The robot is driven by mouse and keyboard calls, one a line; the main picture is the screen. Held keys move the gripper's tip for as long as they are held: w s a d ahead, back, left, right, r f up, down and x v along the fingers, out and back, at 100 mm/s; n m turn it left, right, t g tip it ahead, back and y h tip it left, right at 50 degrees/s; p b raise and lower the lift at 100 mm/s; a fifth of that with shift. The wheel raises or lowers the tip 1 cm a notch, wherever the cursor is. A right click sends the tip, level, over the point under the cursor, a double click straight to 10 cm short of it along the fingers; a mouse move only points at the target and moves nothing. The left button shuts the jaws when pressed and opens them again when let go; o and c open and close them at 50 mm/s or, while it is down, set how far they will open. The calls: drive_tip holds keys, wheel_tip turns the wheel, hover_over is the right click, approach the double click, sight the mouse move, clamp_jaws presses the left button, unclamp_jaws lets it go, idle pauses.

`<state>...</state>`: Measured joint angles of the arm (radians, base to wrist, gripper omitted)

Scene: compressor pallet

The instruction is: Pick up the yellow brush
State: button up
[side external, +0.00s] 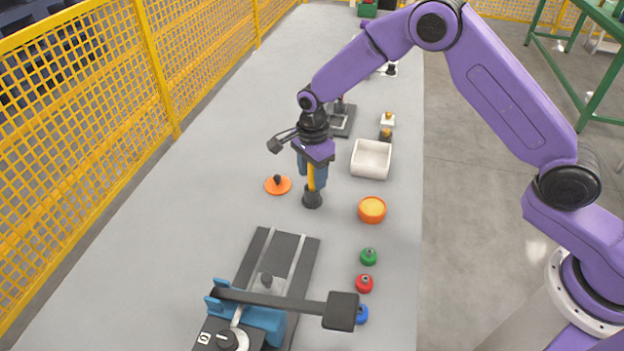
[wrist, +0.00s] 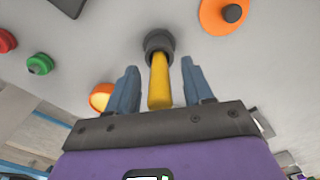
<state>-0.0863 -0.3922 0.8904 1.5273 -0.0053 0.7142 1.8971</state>
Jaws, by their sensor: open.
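The yellow brush (side external: 311,178) stands upright on the grey table, its dark round end (side external: 312,198) down and its yellow handle up. My gripper (side external: 313,180) is directly over it, pointing down, with the blue fingers on either side of the handle. In the wrist view the yellow brush (wrist: 160,85) shows between the two open fingers of my gripper (wrist: 160,88), with a gap on each side. The handle's upper end is partly hidden by my gripper in the side view.
An orange disc (side external: 278,185) with a black knob lies left of the brush. An orange bowl (side external: 372,209) and a white bin (side external: 371,159) stand to the right. Green (side external: 368,256), red (side external: 364,283) and blue (side external: 361,314) knobs and a dark fixture (side external: 280,256) are nearer the camera.

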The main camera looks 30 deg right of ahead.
drive_tip(key=shift+f, duration=0.55)
clamp_jaws()
wheel_tip(320, 180, up, 10)
drive_tip(key=shift+r, duration=0.1)
